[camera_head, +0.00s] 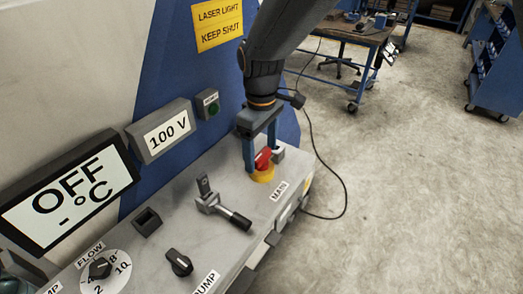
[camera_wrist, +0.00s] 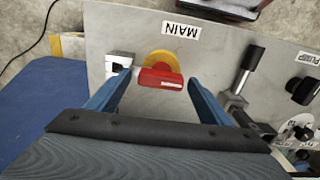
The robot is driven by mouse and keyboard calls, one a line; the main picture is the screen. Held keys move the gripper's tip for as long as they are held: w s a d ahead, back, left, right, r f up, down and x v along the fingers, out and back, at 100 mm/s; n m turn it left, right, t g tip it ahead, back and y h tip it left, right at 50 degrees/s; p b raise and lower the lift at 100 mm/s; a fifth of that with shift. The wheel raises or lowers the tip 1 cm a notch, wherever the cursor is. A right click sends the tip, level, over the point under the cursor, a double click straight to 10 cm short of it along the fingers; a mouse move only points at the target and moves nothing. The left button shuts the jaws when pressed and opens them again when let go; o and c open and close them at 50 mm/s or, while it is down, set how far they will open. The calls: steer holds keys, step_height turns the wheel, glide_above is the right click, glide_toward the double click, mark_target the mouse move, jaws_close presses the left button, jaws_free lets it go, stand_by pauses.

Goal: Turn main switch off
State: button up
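The main switch (camera_head: 263,159) is a red handle on a yellow round base, next to the "MAIN" label (camera_head: 279,190) on the grey panel. In the wrist view the red handle (camera_wrist: 161,77) lies crosswise over its yellow base (camera_wrist: 160,58), with a grey bracket at its left. My gripper (camera_head: 262,168) points down over the switch. Its two blue fingers stand apart, one on each side of the handle, and it also shows in the wrist view (camera_wrist: 158,82). I see gaps between the fingers and the handle there. Contact cannot be told in the head view.
A lever with a black grip (camera_head: 222,209) stands on the panel left of the switch. A pump knob (camera_head: 179,262) and flow dial (camera_head: 102,270) are nearer. Displays read "100 V" (camera_head: 168,133) and "OFF - °C" (camera_head: 66,195). The floor at right is mostly clear.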

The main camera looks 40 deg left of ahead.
mark_target(261, 154)
step_height(261, 154, up, 8)
steer(key=shift+f+b, duration=0.1)
steer(key=shift+b, duration=1)
steer(key=w+d+f+m, duration=0.1)
steer(key=w+d+m, duration=0.2)
steer(key=d, duration=0.6)
steer(key=w+d+f+m, duration=0.1)
steer(key=w+d+m, duration=0.25)
steer(key=d, duration=0.65)
steer(key=w+d+f+m, duration=0.1)
steer(key=w+d+m, duration=0.2)
steer(key=d, duration=0.6)
steer(key=s+d+f+m, duration=0.1)
steer(key=s+d+m, duration=0.1)
steer(key=d, duration=0.5)
steer(key=s+d+f+m+t, duration=0.1)
steer(key=s+d+f+m, duration=0.1)
steer(key=d, duration=0.6)
steer(key=s+d+f+m, duration=0.1)
steer(key=s+d+m, duration=0.3)
steer(key=d, duration=0.3)
steer(key=shift+d+f+m, duration=0.25)
steer(key=shift+d+m, duration=0.15)
steer(key=shift+m, duration=0.05)
